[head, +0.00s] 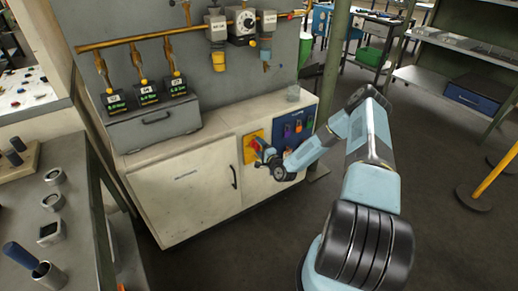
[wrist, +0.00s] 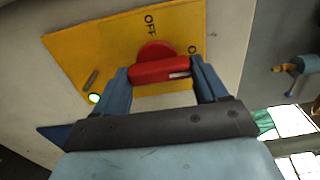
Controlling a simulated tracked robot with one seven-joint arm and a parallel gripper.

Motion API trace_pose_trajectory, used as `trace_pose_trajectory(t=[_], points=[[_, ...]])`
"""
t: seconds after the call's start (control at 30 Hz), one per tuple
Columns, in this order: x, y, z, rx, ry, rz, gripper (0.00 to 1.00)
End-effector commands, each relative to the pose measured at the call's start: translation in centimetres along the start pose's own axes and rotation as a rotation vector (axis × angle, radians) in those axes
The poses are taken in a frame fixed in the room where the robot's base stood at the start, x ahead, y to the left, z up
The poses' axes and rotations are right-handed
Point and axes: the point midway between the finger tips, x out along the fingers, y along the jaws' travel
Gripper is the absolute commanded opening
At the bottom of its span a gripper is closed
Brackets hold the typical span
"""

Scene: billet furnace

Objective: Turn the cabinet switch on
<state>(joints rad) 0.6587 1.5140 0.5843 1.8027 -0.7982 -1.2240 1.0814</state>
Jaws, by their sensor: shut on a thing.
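The cabinet switch is a red rotary handle (wrist: 158,69) on a yellow plate (wrist: 90,50). The plate also shows on the cabinet front in the head view (head: 248,152). My gripper (wrist: 162,78) is shut on the red handle, with one blue finger at each end of it. The handle's white mark is at its right end in the wrist view, towards a label of which only "O" shows. The "OFF" label (wrist: 150,25) is above the handle. A green lamp (wrist: 95,98) glows at the plate's lower left. In the head view my gripper (head: 264,152) partly hides the switch.
The white cabinet (head: 190,190) has a door handle left of the switch. A blue panel (head: 295,125) with coloured parts is right of it. Gauges and pipes (head: 241,28) are above. A bench (head: 60,240) stands at the left. Floor at right is mostly clear.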

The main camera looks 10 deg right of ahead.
Motion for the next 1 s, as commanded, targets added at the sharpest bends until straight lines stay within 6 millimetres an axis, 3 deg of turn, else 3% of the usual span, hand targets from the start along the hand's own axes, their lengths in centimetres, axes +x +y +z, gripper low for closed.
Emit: trace_pose_trajectory(t=[0.33, 0.37, 0.6, 1.0], points=[[-0.23, 0.34, -0.6, 0.001, 0.01, 0.007, 0.42], [-0.23, 0.35, -0.61, 0.001, 0.01, 0.007, 0.73], [-0.16, 0.23, -0.37, 0.001, 0.006, 0.004, 0.96], [-0.97, 0.17, -0.21, 0.003, 0.003, 0.003, 0.98]])
